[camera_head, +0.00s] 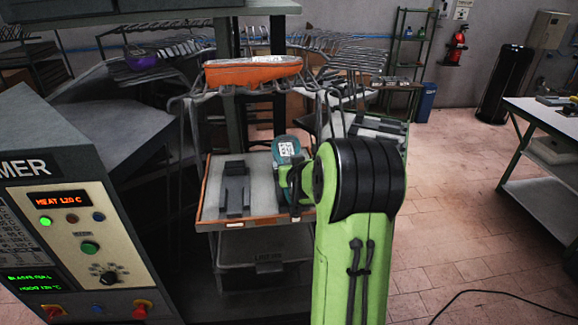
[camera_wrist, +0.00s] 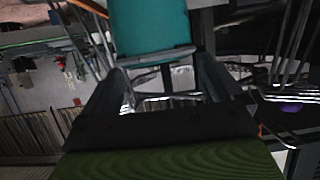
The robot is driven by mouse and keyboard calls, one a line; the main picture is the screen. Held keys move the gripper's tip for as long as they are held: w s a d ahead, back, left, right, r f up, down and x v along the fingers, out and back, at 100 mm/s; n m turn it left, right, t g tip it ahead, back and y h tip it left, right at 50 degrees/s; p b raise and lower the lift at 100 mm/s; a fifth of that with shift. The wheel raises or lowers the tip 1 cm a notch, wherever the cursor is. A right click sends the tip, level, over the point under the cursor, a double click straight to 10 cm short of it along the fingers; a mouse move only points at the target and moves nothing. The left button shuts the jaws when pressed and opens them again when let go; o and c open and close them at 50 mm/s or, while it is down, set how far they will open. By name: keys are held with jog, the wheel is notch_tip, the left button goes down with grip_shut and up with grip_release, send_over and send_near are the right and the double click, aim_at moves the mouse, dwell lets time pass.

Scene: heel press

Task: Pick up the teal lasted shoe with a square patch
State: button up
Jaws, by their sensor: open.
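The teal lasted shoe (camera_head: 287,137) is at the right side of the tray, with a pale square patch bearing dark marks on its upper part. My arm and gripper hide some of its lower part. My gripper (camera_head: 293,187) is right at the shoe, over the tray's right side. In the wrist view the teal shoe (camera_wrist: 150,28) fills the top middle, cut by the frame edge. My open gripper (camera_wrist: 155,72) shows there with its two dark fingers apart, and the shoe lies between and past their tips. I cannot tell whether a finger touches it.
The shoe's tray (camera_head: 206,192) has an orange-brown rim and also holds a dark block (camera_head: 235,185). The control panel (camera_head: 80,245) stands close on the left.

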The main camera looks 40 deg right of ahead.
jog(key=p+x, duration=0.1)
jog(key=x, duration=0.4)
jog(key=shift+w+d+f+p, duration=0.1)
jog(key=shift+w+p, duration=0.25)
jog(key=shift+w, duration=0.05)
jog(key=shift+s, duration=0.15)
jog(key=shift+c, duration=1.3)
jog(key=c, duration=1.4)
jog(key=shift+o, duration=0.2)
